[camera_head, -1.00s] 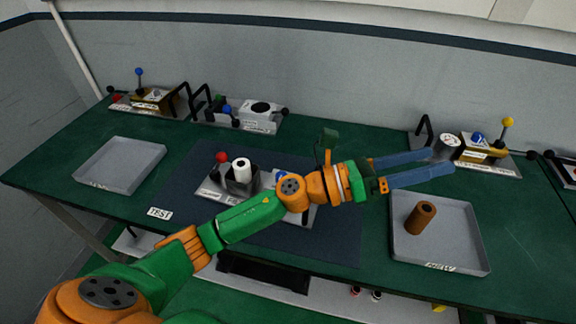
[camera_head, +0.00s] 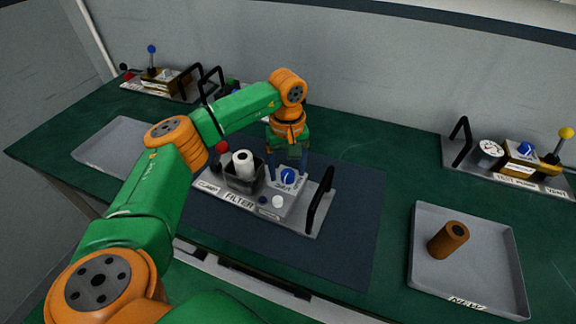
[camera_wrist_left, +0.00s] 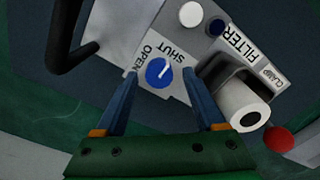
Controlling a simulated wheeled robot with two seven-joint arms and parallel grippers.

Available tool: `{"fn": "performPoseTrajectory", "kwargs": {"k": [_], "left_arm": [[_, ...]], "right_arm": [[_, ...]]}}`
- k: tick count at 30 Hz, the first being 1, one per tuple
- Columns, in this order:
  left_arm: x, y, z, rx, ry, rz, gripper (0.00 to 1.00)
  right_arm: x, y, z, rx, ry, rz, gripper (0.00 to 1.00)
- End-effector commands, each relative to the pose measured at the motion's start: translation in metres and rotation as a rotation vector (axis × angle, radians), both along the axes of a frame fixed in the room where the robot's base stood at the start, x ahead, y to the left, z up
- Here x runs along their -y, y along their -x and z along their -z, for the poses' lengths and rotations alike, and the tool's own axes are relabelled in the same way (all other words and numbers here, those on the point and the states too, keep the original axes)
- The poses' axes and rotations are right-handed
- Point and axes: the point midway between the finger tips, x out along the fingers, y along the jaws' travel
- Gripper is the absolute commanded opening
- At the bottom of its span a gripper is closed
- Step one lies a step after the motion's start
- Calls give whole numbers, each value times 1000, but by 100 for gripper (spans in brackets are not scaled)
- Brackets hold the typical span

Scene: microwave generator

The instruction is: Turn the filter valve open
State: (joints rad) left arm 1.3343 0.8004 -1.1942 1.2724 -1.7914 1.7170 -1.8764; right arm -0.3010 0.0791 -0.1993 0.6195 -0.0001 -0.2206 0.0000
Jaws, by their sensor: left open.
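The filter valve is a round blue knob (camera_head: 288,176) on the grey FILTER unit (camera_head: 262,208) on the dark mat. In the left wrist view the knob (camera_wrist_left: 159,72) carries a white pointer line that aims toward the SHUT label; the OPEN label is to its left. My left gripper (camera_head: 288,155) points down over the unit, just behind and above the knob. In the left wrist view its two blue fingers (camera_wrist_left: 160,80) are spread apart, one on each side of the knob, with gaps and no visible contact. My right gripper is not in view.
On the unit, a white cylinder (camera_head: 243,163) stands in a dark holder beside a red ball knob (camera_head: 222,147); a black handle (camera_head: 320,197) rises at its right. A grey tray (camera_head: 480,271) with a brown cylinder (camera_head: 448,239) lies right. Other units stand along the wall.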

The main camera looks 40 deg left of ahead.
Motion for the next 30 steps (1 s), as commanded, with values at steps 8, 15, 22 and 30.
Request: {"fn": "performPoseTrajectory", "kwargs": {"k": [8,15,22,30], "left_arm": [[0,0,1,1,1,0,50],[1,0,1,1,2,0,0],[1,0,1,1,2,-21,0],[0,0,1,1,2,-170,0]], "right_arm": [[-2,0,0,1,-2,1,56],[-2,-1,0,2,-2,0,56],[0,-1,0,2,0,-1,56],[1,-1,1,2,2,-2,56]]}}
